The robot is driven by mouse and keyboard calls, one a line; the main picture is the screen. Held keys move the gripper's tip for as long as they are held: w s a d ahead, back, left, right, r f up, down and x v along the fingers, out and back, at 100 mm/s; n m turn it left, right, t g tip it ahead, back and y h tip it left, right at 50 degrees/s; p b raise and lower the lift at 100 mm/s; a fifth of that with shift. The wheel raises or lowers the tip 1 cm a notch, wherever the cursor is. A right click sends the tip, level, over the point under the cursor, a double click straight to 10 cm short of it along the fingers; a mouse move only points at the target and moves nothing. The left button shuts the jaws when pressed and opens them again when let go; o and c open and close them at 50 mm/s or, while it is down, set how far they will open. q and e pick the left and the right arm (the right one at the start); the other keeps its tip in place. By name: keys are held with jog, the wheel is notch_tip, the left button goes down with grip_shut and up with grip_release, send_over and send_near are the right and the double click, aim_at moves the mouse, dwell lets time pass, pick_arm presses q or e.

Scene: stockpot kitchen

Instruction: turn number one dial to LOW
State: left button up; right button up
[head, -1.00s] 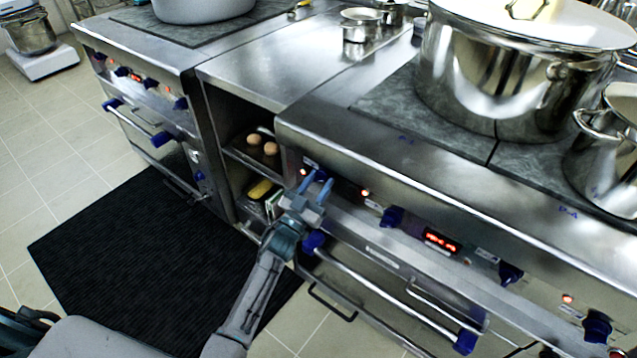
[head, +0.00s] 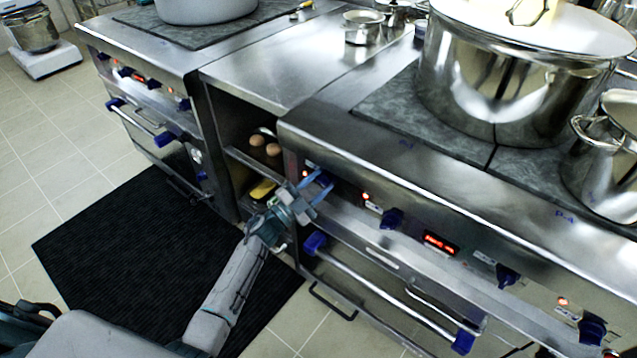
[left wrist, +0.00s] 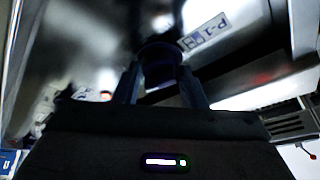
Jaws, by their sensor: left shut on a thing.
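The number one dial, a dark blue knob (left wrist: 158,62), sits between my left gripper's fingers in the left wrist view, beside a label (left wrist: 205,36) that reads P-1. In the head view my left gripper (head: 320,188) is at the left end of the near stove's front panel, its two blue fingers closed on this dial. The fingers hide much of the knob, and I cannot read its setting. My right gripper is not in view.
Other blue knobs (head: 391,219) and a red display (head: 440,243) line the same panel. An oven handle (head: 385,290) runs below. A large steel pot (head: 500,85) stands on the cooktop. An open shelf with eggs (head: 272,149) is left of the gripper.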

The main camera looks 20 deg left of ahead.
pick_arm(q)
jog(key=shift+m+g, duration=0.4)
jog(key=shift+m, duration=0.5)
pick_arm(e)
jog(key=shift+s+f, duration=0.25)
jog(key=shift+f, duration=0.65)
pick_arm(q)
jog(key=o, duration=1)
jog(key=shift+c, duration=0.2)
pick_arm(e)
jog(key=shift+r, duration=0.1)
pick_arm(q)
jog(key=shift+s+a+f, duration=0.2)
jog(key=shift+s+a, duration=0.1)
jog(key=shift+s, duration=0.05)
jog(key=b+v, duration=0.1)
jog(key=v, duration=0.8)
jog(key=shift+s+a, duration=0.25)
jog(key=shift+s, duration=0.05)
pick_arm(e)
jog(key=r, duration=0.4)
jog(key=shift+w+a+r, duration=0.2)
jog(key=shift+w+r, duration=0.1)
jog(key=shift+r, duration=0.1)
pick_arm(q)
jog(key=shift+f, duration=0.2)
